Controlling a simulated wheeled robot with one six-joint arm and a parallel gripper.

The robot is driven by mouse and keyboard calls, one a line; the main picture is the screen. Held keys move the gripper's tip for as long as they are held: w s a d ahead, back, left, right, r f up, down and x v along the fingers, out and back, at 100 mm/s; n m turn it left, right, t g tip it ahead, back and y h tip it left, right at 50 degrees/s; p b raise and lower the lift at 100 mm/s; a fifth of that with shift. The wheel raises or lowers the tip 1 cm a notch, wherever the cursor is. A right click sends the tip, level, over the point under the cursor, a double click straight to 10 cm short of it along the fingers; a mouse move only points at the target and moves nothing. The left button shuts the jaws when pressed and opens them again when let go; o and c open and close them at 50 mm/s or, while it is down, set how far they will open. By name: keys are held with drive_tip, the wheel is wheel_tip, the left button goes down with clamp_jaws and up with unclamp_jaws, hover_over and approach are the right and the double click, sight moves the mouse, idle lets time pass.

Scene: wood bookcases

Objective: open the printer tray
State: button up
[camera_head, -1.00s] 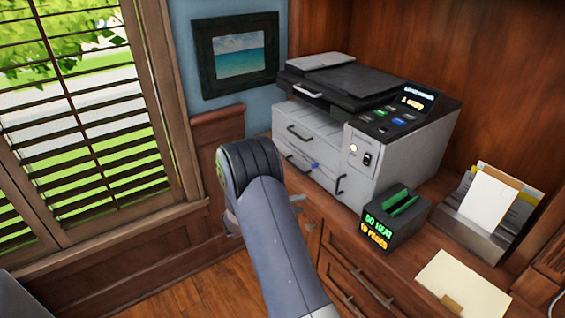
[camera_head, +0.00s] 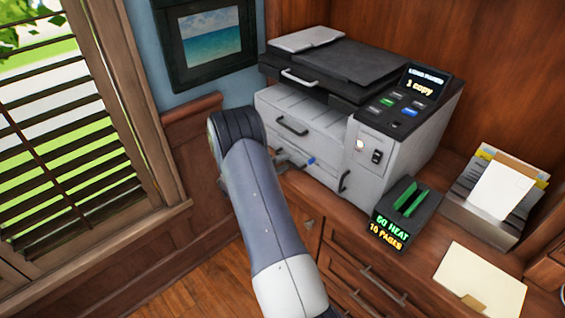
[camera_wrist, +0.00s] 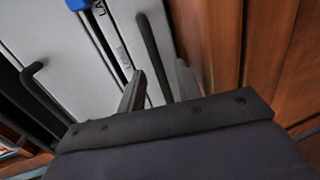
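The grey-white printer (camera_head: 385,155) stands on the wooden counter, with a dark scanner lid on top. Its front has an upper panel with a dark handle (camera_head: 292,125); below it is a tray front with a blue tab (camera_head: 311,161), which looks shut flush. My arm covers part of the lower front. In the wrist view, my gripper (camera_wrist: 160,85) is open close to the printer front, its two fingers apart. A dark bar handle (camera_wrist: 150,45) appears between them; whether it lies fully within the fingers is unclear. The blue tab (camera_wrist: 78,4) is at the top edge.
A small black box with green slots (camera_head: 400,218) stands in front of the printer. A paper holder (camera_head: 490,195) and a folder (camera_head: 480,280) lie to the right. Drawers with handles (camera_head: 370,290) are below the counter. A shuttered window (camera_head: 60,170) is at left.

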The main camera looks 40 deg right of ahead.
drive_tip(key=shift+d, duration=0.1)
drive_tip(key=shift+c, duration=0.4)
clamp_jaws()
